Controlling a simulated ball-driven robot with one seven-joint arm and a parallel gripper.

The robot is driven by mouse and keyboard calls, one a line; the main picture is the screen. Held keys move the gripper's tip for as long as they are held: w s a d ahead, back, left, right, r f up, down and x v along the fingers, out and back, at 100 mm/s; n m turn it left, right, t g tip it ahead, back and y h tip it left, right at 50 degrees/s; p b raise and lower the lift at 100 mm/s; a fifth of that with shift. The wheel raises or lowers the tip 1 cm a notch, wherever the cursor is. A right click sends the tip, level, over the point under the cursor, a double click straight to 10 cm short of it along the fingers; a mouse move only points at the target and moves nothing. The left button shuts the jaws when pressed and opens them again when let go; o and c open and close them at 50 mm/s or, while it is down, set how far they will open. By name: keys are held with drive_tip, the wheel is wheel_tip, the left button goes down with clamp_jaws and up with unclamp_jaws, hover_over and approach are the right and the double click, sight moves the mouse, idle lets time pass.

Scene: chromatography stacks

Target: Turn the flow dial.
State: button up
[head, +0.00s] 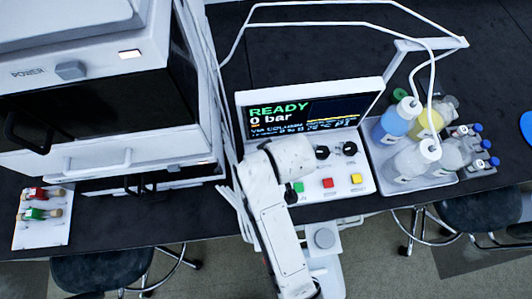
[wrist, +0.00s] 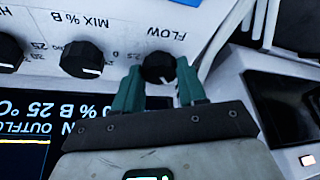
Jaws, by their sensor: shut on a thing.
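The flow dial (wrist: 158,67) is a round black knob with a white mark, under the word FLOW on the white panel. The picture in the wrist view is upside down. My gripper (wrist: 159,72) has green fingers, one on each side of the dial, and is shut on it. In the head view my white arm covers the dial and the fingers. The mark points toward the lower right in the wrist view.
The MIX % B dial (wrist: 82,59) sits beside the flow dial, with another black dial (wrist: 10,52) beyond it. The control panel's screen (head: 305,115) reads READY, 0 bar. Green, red (head: 327,183) and yellow buttons line its front. A tray of bottles (head: 420,180) stands right.

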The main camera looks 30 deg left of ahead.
drive_tip(key=c, duration=0.3)
drive_tip(key=shift+r+m+p, duration=0.1)
drive_tip(key=shift+m+p, duration=0.2)
drive_tip(key=shift+s+a+m+t+h+p, duration=0.15)
drive_tip(key=shift+m+t+h+p, duration=0.25)
drive_tip(key=shift+m+p, duration=0.65)
drive_tip(key=m+t+h+p, duration=0.1)
drive_tip(key=m, duration=0.4)
drive_tip(key=shift+a, duration=0.1)
drive_tip(key=o, duration=1)
drive_tip(key=shift+o, duration=0.2)
